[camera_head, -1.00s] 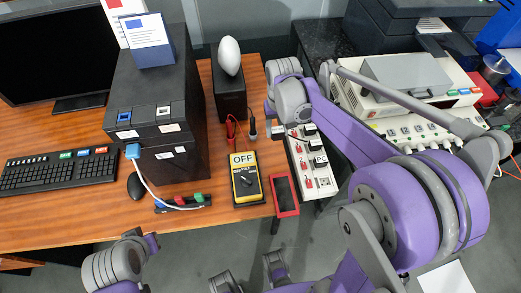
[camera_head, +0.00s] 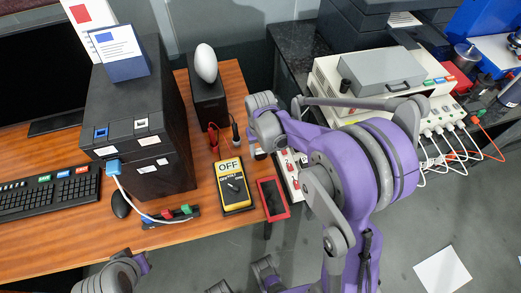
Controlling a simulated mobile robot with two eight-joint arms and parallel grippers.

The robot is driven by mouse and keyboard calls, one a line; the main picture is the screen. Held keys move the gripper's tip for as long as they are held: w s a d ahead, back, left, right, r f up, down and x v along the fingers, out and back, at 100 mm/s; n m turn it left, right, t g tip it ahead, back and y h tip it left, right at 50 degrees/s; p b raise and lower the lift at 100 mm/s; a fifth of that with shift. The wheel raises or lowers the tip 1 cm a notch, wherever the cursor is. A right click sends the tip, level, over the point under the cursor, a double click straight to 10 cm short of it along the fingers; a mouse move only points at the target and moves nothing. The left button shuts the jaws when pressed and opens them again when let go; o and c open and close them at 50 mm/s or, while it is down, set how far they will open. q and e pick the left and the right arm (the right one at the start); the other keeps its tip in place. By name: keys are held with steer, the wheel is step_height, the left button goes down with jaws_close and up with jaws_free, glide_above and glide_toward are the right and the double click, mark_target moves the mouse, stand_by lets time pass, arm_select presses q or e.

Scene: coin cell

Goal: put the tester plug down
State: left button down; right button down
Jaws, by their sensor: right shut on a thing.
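The yellow tester (camera_head: 235,187) marked OFF lies near the front edge of the wooden desk (camera_head: 72,238). A red plug (camera_head: 213,138) and a black plug (camera_head: 235,132) stand behind it. My right gripper (camera_head: 260,152) points down just right of the tester, low over the strip's left side. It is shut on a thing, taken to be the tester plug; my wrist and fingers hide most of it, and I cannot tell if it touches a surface. My left arm shows at the lower left, but its fingers are not visible.
A red-framed device (camera_head: 273,199) lies right of the tester. A white socket strip (camera_head: 291,177) is partly covered by my right arm. A black box tower (camera_head: 150,105), a small black stand with a white egg shape (camera_head: 206,63), and a keyboard (camera_head: 45,193) stand left. A beige instrument (camera_head: 325,75) stands right.

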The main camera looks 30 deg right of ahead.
mark_target(260, 151)
steer(key=shift+f+b, duration=0.55)
steer(key=shift+f, duration=0.1)
steer(key=shift+c, duration=1.5)
jaws_free()
steer(key=shift+r, duration=0.15)
steer(key=shift+r+p, duration=0.35)
steer(key=shift+p, duration=0.1)
step_height(260, 151, up, 12)
steer(key=p, duration=0.2)
steer(key=s+a+n+t, duration=0.1)
steer(key=s+a+t, duration=0.1)
steer(key=s, duration=0.6)
steer(key=s+a+f+n+t, duration=0.1)
steer(key=s+a+t, duration=0.2)
steer(key=s, duration=0.5)
steer(key=shift+s+a+f+n, duration=0.3)
steer(key=shift+s+a, duration=0.1)
steer(key=shift+a, duration=0.5)
